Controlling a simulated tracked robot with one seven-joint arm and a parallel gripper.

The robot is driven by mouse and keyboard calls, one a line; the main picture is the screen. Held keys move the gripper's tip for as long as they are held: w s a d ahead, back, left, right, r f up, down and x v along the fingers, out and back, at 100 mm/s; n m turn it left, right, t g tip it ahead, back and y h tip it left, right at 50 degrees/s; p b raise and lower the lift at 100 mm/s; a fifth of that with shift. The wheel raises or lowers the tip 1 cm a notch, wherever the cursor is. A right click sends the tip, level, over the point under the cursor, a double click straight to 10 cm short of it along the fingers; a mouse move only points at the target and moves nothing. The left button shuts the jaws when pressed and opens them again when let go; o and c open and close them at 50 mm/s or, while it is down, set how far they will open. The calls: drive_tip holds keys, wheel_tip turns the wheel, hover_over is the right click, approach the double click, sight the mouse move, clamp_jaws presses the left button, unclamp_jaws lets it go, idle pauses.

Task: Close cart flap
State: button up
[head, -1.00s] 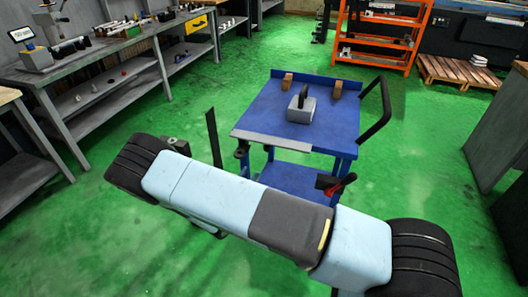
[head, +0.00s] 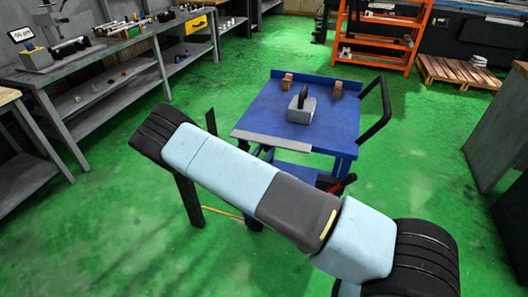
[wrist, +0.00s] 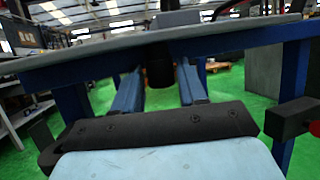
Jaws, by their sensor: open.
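The blue cart (head: 325,130) stands in the middle of the head view. A grey strip (head: 272,141), apparently the flap, runs along its near top edge and looks about level with the top. In the wrist view the strip's edge (wrist: 90,65) crosses above my gripper (wrist: 160,82). The two gripper fingers are apart, pointing forward below that edge, with no object seen held. A dark cylindrical piece (wrist: 160,66) shows between and beyond them. I cannot tell whether anything touches the flap.
A grey block with a black handle (head: 301,105) and two brown pieces (head: 287,79) sit on the cart. A black push handle (head: 380,110) is on its right. A red-and-black part (wrist: 300,120) lies right of my gripper. Green floor (head: 430,130) is clear on the right.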

sight(268, 139)
clamp_jaws()
drive_tip(key=shift+a, duration=0.1)
drive_tip(key=shift+r, duration=0.15)
drive_tip(key=g+y, duration=0.1)
drive_tip(key=s+r+n+g+y, duration=0.1)
drive_tip(key=shift+a+r+g, duration=0.25)
drive_tip(key=shift+r+g, duration=0.05)
drive_tip(key=shift+g, duration=0.1)
wheel_tip(268, 139, up, 5)
drive_tip(key=n+g+y, duration=0.1)
drive_tip(key=g+y, duration=0.1)
drive_tip(key=g, duration=0.2)
drive_tip(key=n+g+y, duration=0.1)
drive_tip(key=g+y, duration=0.1)
drive_tip(key=g, duration=0.2)
drive_tip(key=shift+y, duration=0.4)
drive_tip(key=shift+w+d+r+n+g+y, duration=0.2)
drive_tip(key=shift+r+g+y, duration=0.3)
drive_tip(key=shift+g, duration=0.6)
drive_tip(key=shift+w+d+r+n+g+y, duration=0.1)
drive_tip(key=shift+w+r+n+g+y, duration=0.25)
drive_tip(key=shift+g, duration=0.75)
drive_tip(key=shift+a+r, duration=0.1)
